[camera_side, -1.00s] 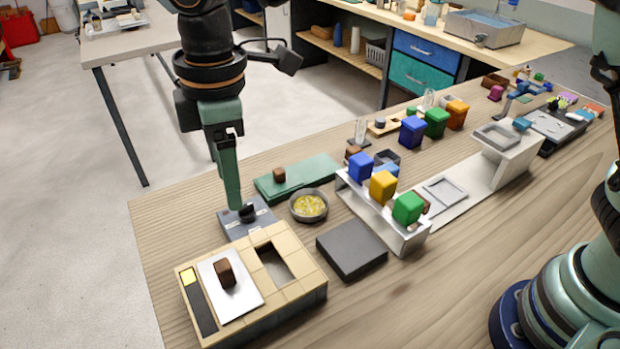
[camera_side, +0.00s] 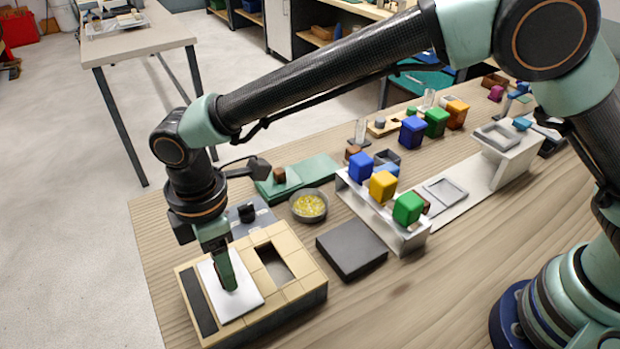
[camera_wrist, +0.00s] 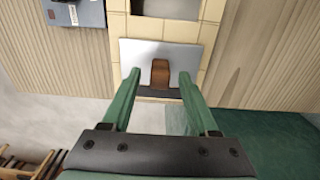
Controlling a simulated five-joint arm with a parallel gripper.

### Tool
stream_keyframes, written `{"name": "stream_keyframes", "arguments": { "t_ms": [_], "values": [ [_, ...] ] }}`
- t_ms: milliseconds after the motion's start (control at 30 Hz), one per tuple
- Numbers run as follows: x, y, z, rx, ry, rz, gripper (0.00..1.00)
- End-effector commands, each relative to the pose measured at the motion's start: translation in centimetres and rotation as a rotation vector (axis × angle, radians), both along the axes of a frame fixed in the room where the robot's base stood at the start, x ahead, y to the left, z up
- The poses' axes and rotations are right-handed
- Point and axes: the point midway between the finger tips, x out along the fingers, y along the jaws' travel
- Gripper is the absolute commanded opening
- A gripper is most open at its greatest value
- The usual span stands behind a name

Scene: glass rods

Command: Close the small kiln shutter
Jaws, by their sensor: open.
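The kiln (camera_side: 303,293) is a low tan brick block at the near left of the table. Its shutter, a pale metal plate (camera_side: 250,304), lies on the left part of its top. The dark opening (camera_side: 274,265) to the right of the plate is uncovered. My gripper (camera_side: 229,286) points down over the plate and hides its brown handle in the side view. In the wrist view the brown handle (camera_wrist: 160,73) stands between the tips of my open green fingers (camera_wrist: 159,84), with gaps on both sides.
A dark slab (camera_side: 352,250) lies right of the kiln. A dish of yellow bits (camera_side: 309,205) and a grey box with a black knob (camera_side: 250,214) stand behind it. A white rack (camera_side: 400,236) holds blue, yellow and green blocks.

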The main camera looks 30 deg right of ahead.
Motion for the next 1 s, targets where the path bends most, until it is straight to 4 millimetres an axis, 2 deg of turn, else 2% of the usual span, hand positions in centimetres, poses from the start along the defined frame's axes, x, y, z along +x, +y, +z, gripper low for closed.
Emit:
{"name": "stream_keyframes", "arguments": {
  "t_ms": [167,467,600,633,1000],
  "values": [
    [-0.03,-0.04,-1.26,-0.001,0.001,0.000,0.60],
    [-0.01,-0.02,-1.40,0.000,0.000,0.000,0.60],
    [-0.01,-0.02,-1.38,0.000,0.000,0.000,0.06],
    [-0.01,-0.02,-1.38,0.000,0.000,0.000,0.00],
    [-0.02,-0.01,-1.34,0.000,0.000,0.000,0.00]
  ]
}}
